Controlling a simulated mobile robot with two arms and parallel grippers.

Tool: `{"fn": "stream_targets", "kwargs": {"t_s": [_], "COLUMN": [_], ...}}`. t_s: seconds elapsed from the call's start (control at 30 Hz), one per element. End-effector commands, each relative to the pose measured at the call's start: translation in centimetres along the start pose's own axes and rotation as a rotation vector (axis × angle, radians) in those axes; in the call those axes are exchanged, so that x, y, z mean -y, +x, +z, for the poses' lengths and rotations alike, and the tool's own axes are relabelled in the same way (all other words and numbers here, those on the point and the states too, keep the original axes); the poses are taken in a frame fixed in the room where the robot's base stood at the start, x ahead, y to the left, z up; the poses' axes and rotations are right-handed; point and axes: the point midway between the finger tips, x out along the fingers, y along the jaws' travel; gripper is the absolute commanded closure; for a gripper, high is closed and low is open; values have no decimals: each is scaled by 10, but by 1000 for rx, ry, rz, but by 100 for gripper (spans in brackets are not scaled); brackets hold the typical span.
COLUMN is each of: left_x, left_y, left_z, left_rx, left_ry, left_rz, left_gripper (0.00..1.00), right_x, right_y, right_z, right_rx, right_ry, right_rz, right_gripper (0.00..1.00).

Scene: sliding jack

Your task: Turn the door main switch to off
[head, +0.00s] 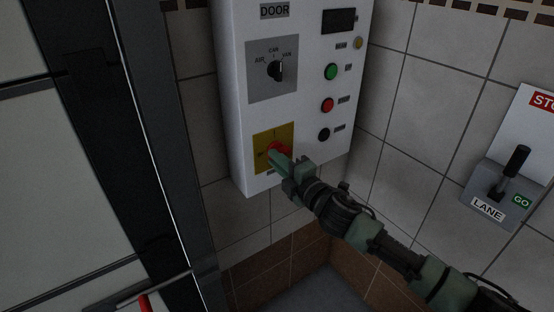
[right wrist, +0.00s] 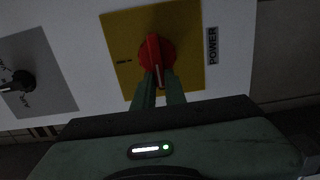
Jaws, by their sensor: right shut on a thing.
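The door main switch (right wrist: 156,53) is a red rotary knob on a yellow plate (right wrist: 189,20) with a POWER label beside it in the right wrist view. In the head view the red knob (head: 279,149) is low on the white DOOR panel (head: 302,60), partly hidden by my gripper. My right gripper (head: 279,160) is at the knob, and its two green fingers (right wrist: 158,88) are shut on the knob's handle. The plate has a dark mark at its left in the wrist view. My left gripper does not show.
The panel also has a black selector (head: 275,70) marked AIR, CAN, VAN, a green button (head: 331,71), a red button (head: 327,105) and a black button (head: 323,134). A LANE lever box (head: 488,192) hangs on the right wall. A dark door frame (head: 125,130) stands at left.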

Motion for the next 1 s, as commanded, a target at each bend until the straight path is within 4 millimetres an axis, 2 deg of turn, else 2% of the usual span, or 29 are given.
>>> {"fn": "stream_targets", "kwargs": {"t_s": [0.47,0.5,0.57,0.6,0.87,1.0], "left_x": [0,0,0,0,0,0], "left_y": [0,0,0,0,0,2], "left_z": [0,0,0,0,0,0], "left_rx": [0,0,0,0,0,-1], "left_ry": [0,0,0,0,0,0], "left_rz": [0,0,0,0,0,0], "left_gripper": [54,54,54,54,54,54], "right_x": [2,2,2,2,1,3], "right_y": [0,0,0,0,0,-9], "right_z": [0,0,0,0,0,1], "right_rx": [0,0,0,0,0,0], "right_ry": [-17,-17,-17,-16,-15,-15], "right_rz": [-3,-3,-3,-3,-1,-1], "right_gripper": [100,86,69,66,66,66]}}
